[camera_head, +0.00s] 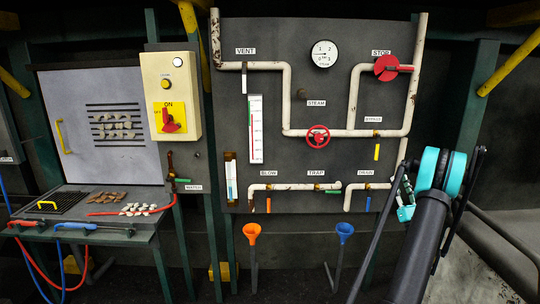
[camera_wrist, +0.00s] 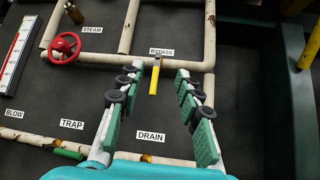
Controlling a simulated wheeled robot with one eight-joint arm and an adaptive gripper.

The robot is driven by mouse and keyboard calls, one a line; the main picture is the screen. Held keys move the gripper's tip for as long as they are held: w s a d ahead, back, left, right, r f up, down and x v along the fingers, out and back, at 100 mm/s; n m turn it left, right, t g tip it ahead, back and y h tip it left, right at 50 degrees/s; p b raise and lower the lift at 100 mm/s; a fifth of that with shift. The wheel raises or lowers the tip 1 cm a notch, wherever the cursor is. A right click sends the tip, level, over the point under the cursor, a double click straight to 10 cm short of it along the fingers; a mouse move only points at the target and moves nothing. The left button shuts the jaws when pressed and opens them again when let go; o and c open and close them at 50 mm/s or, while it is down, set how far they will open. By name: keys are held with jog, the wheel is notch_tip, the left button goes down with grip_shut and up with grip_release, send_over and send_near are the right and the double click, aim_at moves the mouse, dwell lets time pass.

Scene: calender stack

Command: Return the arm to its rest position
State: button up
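I cannot tell the gap between fingers and panel. In the head view the gripper is small and partly hidden behind my arm.
The pipe panel (camera_head: 330,90) carries a red wheel (camera_head: 318,137), a red STOP handle (camera_head: 387,68) and a gauge (camera_head: 324,54). A yellow switch box (camera_head: 171,95) and a workbench (camera_head: 95,232) stand left. Orange (camera_head: 252,232) and blue (camera_head: 344,232) funnels stand below the panel.

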jog(key=w+a+r+n+g+y, duration=0.2)
jog(key=a+n+g+y, duration=0.8)
jog(key=a, duration=1)
jog(key=s+a+f+n+g+h, duration=0.35)
jog(key=s+a+n, duration=0.3)
jog(key=a, duration=0.25)
jog(key=s+a+f+n+g+h, duration=0.2)
jog(key=s+a+f+n+g, duration=0.15)
jog(key=s+a+n, duration=0.45)
jog(key=s+d+f+n+g+h, duration=0.2)
jog(key=s+f+n+h, duration=0.2)
jog(key=s, duration=0.7)
jog(key=s+d+f+n+g+h, duration=0.1)
jog(key=s+f+n+g+h, duration=0.2)
jog(key=s, duration=0.8)
notch_tip(320, 180, down, 4)
jog(key=n+h, duration=0.2)
jog(key=n, duration=0.1)
jog(key=shift+s+d+r, duration=0.2)
jog(key=shift+s+d, duration=0.2)
